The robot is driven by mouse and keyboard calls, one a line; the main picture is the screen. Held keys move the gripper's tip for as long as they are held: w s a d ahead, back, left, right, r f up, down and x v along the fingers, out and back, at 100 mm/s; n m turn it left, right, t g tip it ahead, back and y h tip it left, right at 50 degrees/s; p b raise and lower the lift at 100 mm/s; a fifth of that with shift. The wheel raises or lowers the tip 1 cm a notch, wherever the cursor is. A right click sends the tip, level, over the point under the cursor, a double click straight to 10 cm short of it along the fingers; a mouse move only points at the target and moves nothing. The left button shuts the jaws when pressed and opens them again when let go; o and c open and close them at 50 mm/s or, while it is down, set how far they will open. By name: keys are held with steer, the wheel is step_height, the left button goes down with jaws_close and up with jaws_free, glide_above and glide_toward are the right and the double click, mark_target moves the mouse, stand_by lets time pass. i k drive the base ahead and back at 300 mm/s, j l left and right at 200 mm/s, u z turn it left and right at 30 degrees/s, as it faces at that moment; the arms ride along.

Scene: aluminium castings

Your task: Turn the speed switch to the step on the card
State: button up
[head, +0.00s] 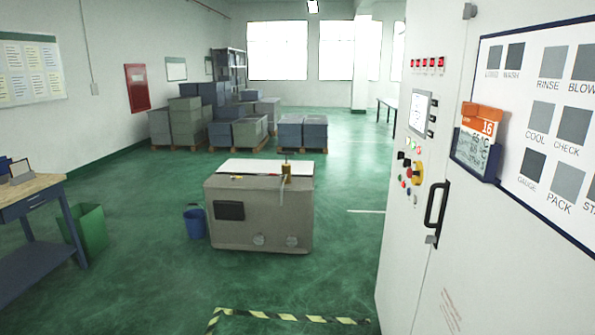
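A pale cabinet (487,215) stands at the right with a control panel on its narrow, angled face. On the panel are a screen (419,112), a yellow rotary knob (418,173), smaller black knobs and coloured buttons. I cannot tell which knob is the speed switch, and any step marks are too small to read. A card (483,122) with an orange top showing "16" sits in a dark blue holder (472,166) on the cabinet front. Its lower white part seems to read "65°C"; finer print is unclear. My gripper is not in view.
A black door handle (435,213) sticks out below the panel. A large board (548,120) with grey squares and words hangs at the right. A grey box-shaped unit (262,228) stands mid-floor, with a blue bucket (195,222) beside it.

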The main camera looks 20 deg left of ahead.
mark_target(407, 162)
steer(key=u, duration=0.15)
steer(key=i+j+z, duration=0.2)
steer(key=j+z, duration=0.45)
steer(key=j, duration=0.25)
steer(key=i+j+z, duration=0.1)
steer(key=i+j, duration=0.75)
steer(key=i, duration=0.2)
steer(key=i+j+z, duration=0.1)
steer(key=i+j, duration=0.85)
steer(key=i, duration=0.1)
